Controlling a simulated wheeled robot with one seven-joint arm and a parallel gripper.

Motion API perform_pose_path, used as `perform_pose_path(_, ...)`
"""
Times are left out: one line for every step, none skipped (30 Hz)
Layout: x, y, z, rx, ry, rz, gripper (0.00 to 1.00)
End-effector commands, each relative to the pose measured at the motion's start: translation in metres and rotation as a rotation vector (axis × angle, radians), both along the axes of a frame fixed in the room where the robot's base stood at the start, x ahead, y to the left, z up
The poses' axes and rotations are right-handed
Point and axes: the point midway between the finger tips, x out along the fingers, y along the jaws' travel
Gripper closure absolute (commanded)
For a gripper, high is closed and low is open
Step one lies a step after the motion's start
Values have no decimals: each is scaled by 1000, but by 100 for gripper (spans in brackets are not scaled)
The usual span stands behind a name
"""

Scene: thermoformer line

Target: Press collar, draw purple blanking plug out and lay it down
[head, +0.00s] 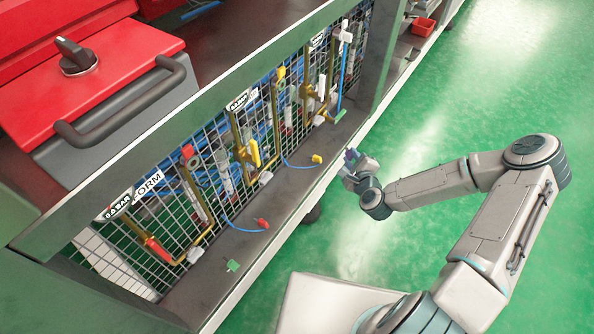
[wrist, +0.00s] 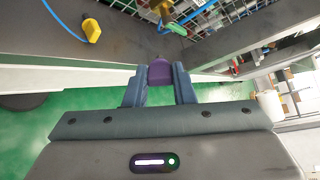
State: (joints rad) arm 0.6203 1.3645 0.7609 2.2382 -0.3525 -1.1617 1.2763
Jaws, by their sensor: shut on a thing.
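My gripper (head: 352,160) is in front of the bench shelf, over the green floor at the shelf's front edge. In the wrist view my gripper (wrist: 160,82) is shut on the purple blanking plug (wrist: 160,72), which sits between the two blue-grey fingers. The plug is clear of the pipework behind the mesh. In the head view the plug is too small to tell apart from the fingers. The collar it came from cannot be made out with certainty.
A yellow plug (head: 317,158), a red plug (head: 263,223) and a green piece (head: 232,265) lie on the shelf (head: 215,290). The yellow one also shows in the wrist view (wrist: 91,30). Blue hoses trail there. Bare shelf lies between these pieces.

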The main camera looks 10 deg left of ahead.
Motion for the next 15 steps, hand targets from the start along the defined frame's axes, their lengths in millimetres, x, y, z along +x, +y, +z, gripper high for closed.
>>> perform_pose_path(-5, 16, -3, 70, 75, 33, 100)
perform_pose_path(-9, 25, -6, 110, 123, 54, 100)
perform_pose_path(-14, 37, -10, 161, 187, 82, 100)
perform_pose_path(-18, 46, -12, 198, 236, 101, 100)
perform_pose_path(-23, 55, -14, 234, 283, 119, 100)
perform_pose_path(-29, 66, -16, 277, 347, 145, 100)
perform_pose_path(-34, 75, -18, 308, 393, 164, 100)
perform_pose_path(-39, 83, -19, 336, 439, 181, 100)
perform_pose_path(-46, 94, -19, 370, 498, 204, 100)
perform_pose_path(-51, 103, -19, 395, 539, 220, 100)
perform_pose_path(-57, 110, -19, 414, 579, 236, 100)
perform_pose_path(-64, 120, -19, 437, 627, 255, 100)
perform_pose_path(-69, 127, -18, 453, 660, 269, 100)
perform_pose_path(-73, 133, -17, 465, 689, 281, 100)
perform_pose_path(-79, 140, -16, 477, 724, 296, 100)
